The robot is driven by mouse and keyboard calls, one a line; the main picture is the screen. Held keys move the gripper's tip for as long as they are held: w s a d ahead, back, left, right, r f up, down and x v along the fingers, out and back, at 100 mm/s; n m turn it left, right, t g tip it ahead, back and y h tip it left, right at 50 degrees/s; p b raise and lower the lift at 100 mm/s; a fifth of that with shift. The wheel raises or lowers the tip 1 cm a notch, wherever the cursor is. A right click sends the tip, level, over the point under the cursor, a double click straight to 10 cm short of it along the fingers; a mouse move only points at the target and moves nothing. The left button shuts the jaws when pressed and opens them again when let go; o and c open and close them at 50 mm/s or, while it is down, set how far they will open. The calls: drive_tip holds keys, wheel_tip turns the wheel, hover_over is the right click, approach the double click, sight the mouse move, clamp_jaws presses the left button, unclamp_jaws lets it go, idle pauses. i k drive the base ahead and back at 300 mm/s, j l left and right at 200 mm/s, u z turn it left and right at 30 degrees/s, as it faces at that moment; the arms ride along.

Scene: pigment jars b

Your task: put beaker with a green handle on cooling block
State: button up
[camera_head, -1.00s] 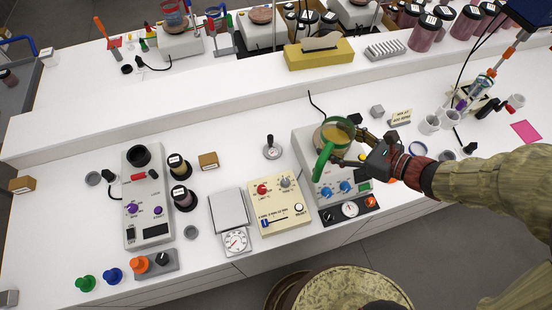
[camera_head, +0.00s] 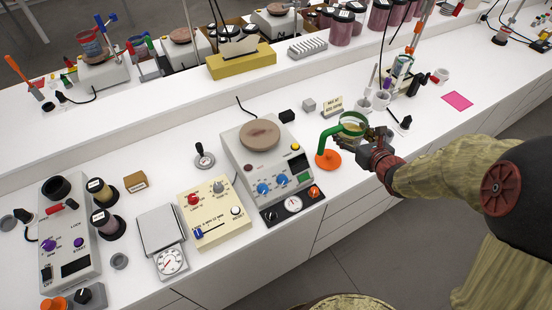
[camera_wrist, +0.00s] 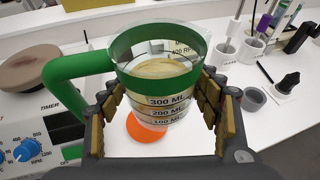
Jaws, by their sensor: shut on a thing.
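The clear beaker with a green handle and green rim band (camera_head: 351,127) holds a little yellowish liquid. My gripper (camera_head: 364,145) is shut around its sides. In the wrist view the beaker (camera_wrist: 160,92) looks upright between the finger pads, handle to the left. It hangs right of the stirring hotplate (camera_head: 262,165), clear of its round brown top. A flat orange disc (camera_head: 328,159) lies on the bench below and beside the beaker, also visible through the glass in the wrist view. A grey ridged block (camera_head: 307,46) on the raised back shelf may be the cooling block.
A small black cube (camera_head: 287,116), a grey cube (camera_head: 309,105) and a sign (camera_head: 332,106) stand behind the beaker. White cups (camera_head: 381,99) and a tube rack stand to the right. A yellow box (camera_head: 241,60) sits left of the ridged block. The bench front edge is close.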

sight(158, 227)
drive_tip(key=k+j+z, duration=0.1)
drive_tip(key=j, duration=0.25)
drive_tip(key=k+j+z, duration=0.1)
drive_tip(key=j, duration=0.3)
drive_tip(key=k+j, duration=0.15)
drive_tip(key=j, duration=0.2)
drive_tip(key=k+j+z, duration=0.15)
drive_tip(key=j, duration=0.2)
